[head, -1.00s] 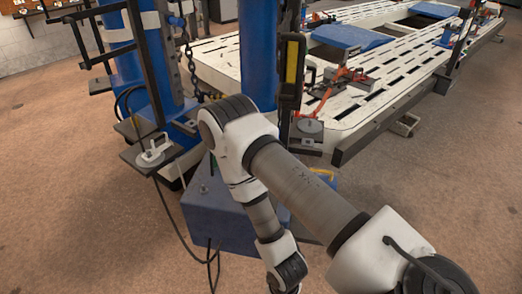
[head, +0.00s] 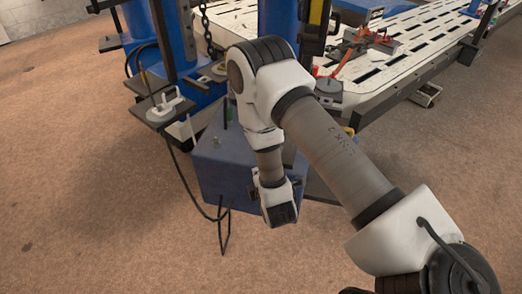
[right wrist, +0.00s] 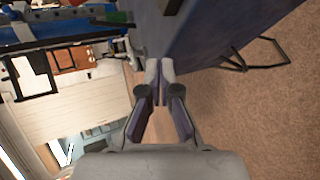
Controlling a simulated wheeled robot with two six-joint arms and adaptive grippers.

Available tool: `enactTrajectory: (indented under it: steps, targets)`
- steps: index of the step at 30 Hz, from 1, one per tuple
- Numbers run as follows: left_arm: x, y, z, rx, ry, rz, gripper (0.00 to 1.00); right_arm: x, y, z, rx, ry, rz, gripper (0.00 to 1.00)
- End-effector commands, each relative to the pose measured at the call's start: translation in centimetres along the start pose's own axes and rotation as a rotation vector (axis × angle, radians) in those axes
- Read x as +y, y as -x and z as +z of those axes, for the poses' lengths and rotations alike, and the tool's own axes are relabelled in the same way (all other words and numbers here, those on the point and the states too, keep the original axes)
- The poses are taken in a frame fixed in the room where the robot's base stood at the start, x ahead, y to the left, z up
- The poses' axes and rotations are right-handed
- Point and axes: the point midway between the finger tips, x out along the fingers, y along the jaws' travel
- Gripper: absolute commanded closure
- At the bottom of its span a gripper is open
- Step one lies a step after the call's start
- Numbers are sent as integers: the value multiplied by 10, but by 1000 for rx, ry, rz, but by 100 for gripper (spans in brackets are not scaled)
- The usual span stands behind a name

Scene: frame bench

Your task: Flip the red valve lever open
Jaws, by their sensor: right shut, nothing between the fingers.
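I cannot make out a red valve lever for certain in either view. A blue box-shaped cabinet (head: 222,178) stands on the floor, with small fittings on its top that are too small to tell. My right forearm and wrist hang in front of its right side in the head view, and the fingers are hidden there. In the right wrist view my right gripper (right wrist: 159,72) is shut and empty. The blue cabinet side (right wrist: 205,30) shows beyond the fingertips; I cannot tell whether they touch it. My left gripper is not in view.
A white slotted frame bench (head: 420,45) with red-orange clamps (head: 348,52) stands at the upper right. A blue post (head: 178,40) and a grey clamp on a plate (head: 165,105) are left of the cabinet. A dark cable (head: 185,180) hangs down. The brown floor (head: 80,190) is clear at left.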

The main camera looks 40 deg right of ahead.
Motion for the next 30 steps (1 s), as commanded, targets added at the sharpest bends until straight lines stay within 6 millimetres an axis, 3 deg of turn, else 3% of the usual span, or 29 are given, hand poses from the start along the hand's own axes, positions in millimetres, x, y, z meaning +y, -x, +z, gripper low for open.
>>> enactTrajectory:
  steps: [1, 3, 6, 17, 23, 30]
  targets:
    - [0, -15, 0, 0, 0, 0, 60, 9, -11, 2, -25, 105, 81, 100]
    - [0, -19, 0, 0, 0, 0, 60, 28, -15, 5, -64, 226, 162, 100]
    - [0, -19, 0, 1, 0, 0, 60, 42, -16, 7, -95, 305, 209, 100]
    - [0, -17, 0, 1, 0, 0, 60, 44, -18, 8, -96, 313, 210, 100]
    - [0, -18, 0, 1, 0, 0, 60, 50, -46, 10, -97, 310, 211, 100]
    - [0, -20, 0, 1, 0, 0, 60, 61, -98, 12, -96, 311, 211, 100]
